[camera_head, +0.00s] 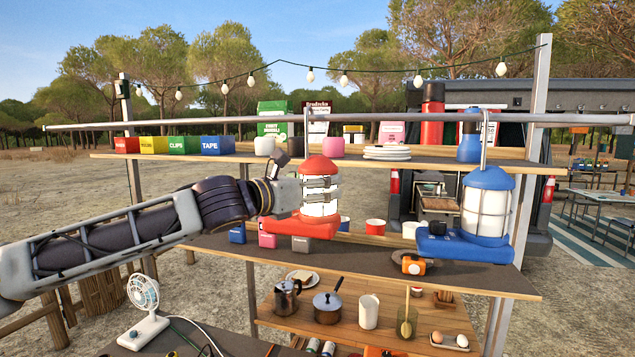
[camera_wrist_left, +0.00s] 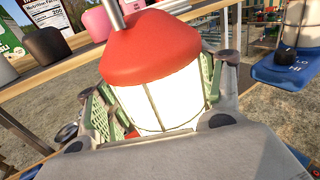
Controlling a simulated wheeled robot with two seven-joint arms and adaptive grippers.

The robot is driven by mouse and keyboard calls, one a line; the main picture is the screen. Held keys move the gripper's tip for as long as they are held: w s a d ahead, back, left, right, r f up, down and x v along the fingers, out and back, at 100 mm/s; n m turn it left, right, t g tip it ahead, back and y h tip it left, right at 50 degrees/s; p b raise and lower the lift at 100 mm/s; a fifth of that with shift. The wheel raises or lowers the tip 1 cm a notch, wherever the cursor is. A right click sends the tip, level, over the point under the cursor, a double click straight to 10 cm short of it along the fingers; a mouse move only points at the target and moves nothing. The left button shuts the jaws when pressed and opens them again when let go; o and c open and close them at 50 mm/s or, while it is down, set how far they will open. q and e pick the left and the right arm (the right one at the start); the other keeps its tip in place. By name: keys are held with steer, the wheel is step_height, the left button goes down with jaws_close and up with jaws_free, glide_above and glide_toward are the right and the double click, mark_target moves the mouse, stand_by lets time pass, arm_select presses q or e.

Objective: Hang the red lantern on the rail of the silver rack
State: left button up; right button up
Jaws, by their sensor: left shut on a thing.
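The red lantern (camera_head: 319,166) has a red cap, a white globe and a wide red base. My left gripper (camera_head: 319,192) is shut around its globe and holds it nearly upright. The lantern also shows in the left wrist view (camera_wrist_left: 150,48), between the fingers (camera_wrist_left: 158,100). Its metal hook (camera_head: 306,135) rises to the height of the silver rack's rail (camera_head: 220,120) and overlaps it in the head view; I cannot tell whether they touch. The rail runs across the whole rack. My right gripper is not in view.
A blue lantern (camera_head: 487,180) hangs from the rail on the right. Boxes, plates (camera_head: 387,152) and bottles stand on the upper shelf behind the rail. The rail is bare left of the red lantern.

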mark_target(305, 189)
arm_select(q)
steer(key=shift+f, duration=0.15)
stand_by(0.3)
steer(key=o, duration=1.6)
steer(key=shift+f, duration=0.15)
steer(key=shift+s+a, duration=0.1)
steer(key=shift+s, duration=0.05)
steer(key=shift+v, duration=5.8)
